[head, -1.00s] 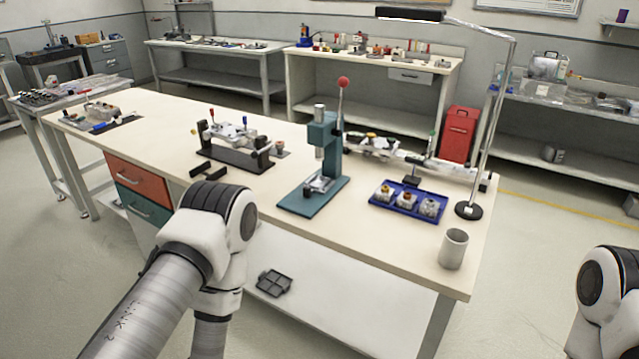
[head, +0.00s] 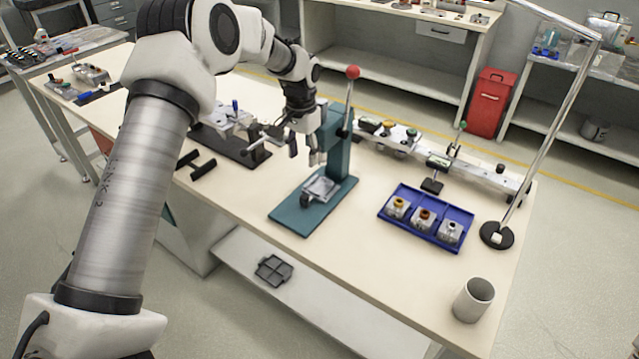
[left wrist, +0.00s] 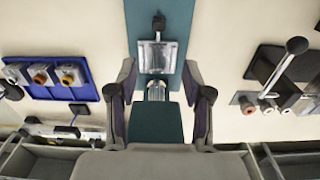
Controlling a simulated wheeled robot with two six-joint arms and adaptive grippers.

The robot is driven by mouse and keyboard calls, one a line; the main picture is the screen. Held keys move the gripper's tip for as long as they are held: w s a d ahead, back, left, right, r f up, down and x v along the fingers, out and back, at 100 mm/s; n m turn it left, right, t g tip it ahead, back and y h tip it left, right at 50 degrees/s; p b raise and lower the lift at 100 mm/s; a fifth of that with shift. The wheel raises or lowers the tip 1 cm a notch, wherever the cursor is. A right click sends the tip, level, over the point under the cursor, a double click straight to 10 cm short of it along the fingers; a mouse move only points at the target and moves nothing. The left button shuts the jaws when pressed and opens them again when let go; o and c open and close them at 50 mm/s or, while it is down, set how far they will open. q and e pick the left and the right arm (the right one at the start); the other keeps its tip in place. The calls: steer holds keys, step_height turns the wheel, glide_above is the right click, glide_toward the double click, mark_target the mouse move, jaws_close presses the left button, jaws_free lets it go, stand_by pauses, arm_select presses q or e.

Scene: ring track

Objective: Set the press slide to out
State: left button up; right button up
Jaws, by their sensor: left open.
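The teal press (head: 338,150) stands on the bench with its lever, topped by a red ball (head: 352,72), upright. Its metal slide (head: 320,188) lies on the teal base in front of the column, with a dark knob (head: 306,200) at its front end. In the left wrist view the slide (left wrist: 157,57) and knob (left wrist: 158,21) show beyond the press head (left wrist: 154,122). My left gripper (head: 304,151) is open and empty beside the press head, above the slide. Its two fingers (left wrist: 159,82) appear either side of the press head in the wrist view. My right gripper is out of view.
A blue tray (head: 428,242) with several small parts sits right of the press. A dark fixture (head: 238,146) and black blocks (head: 196,166) lie left. The bench front is clear.

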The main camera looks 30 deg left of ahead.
arm_select(q)
steer(key=p, duration=0.1)
glide_toward(304, 197)
steer(key=shift+s+f, duration=0.1)
steer(key=shift+s, duration=0.2)
steer(key=f+p, duration=0.2)
steer(key=f, duration=0.8)
steer(key=shift+w+f, duration=0.1)
steer(key=shift+w, duration=0.1)
steer(key=shift+f, duration=0.2)
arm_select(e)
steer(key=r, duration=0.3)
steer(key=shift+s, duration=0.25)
arm_select(q)
jaws_close()
